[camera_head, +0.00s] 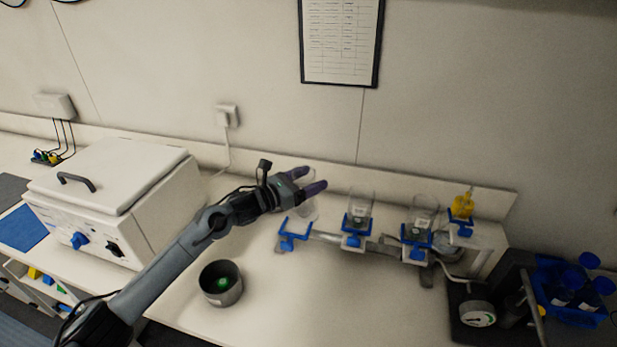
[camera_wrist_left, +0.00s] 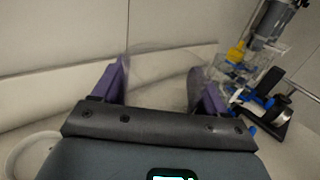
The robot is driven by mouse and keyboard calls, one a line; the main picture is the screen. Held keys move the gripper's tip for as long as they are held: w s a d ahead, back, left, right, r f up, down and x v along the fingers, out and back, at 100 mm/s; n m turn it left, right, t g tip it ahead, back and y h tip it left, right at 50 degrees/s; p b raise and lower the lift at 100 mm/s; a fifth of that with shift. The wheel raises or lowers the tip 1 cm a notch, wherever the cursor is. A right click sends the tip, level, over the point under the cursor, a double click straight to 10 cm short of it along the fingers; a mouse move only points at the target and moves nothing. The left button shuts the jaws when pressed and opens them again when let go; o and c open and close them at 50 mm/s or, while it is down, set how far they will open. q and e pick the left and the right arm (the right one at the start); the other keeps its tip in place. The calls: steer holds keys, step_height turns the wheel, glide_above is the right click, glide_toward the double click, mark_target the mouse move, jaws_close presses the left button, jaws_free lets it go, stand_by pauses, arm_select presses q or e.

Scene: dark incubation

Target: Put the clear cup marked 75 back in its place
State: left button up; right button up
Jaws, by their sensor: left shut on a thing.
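My left gripper (camera_head: 316,180) is shut on a clear cup (camera_head: 306,208), held just behind and above an empty blue holder (camera_head: 293,235) at the left end of the rack. In the left wrist view the purple fingers of my left gripper (camera_wrist_left: 160,88) stand apart with the faint, see-through cup (camera_wrist_left: 155,70) between them. I cannot read a number on it. Two other clear cups, one in the middle holder (camera_head: 358,208) and one in the right holder (camera_head: 422,218), sit in blue holders. My right gripper is not in view.
A dark round pot (camera_head: 221,290) with a green thing inside stands in front of the rack. A white lidded box (camera_head: 110,190) is at left. A yellow flask (camera_head: 462,206), a gauge (camera_head: 477,313) and a blue crate (camera_head: 575,312) are at right.

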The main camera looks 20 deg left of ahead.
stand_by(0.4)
arm_select(q)
steer(key=shift+b, duration=0.7)
stand_by(0.4)
stand_by(0.5)
steer(key=shift+f+b, duration=0.7)
steer(key=shift+b, duration=0.3)
steer(key=shift+f+b, duration=0.8)
steer(key=shift+b, duration=0.1)
steer(key=o, duration=1.1)
steer(key=shift+r, duration=0.1)
steer(key=shift+s+a, duration=0.1)
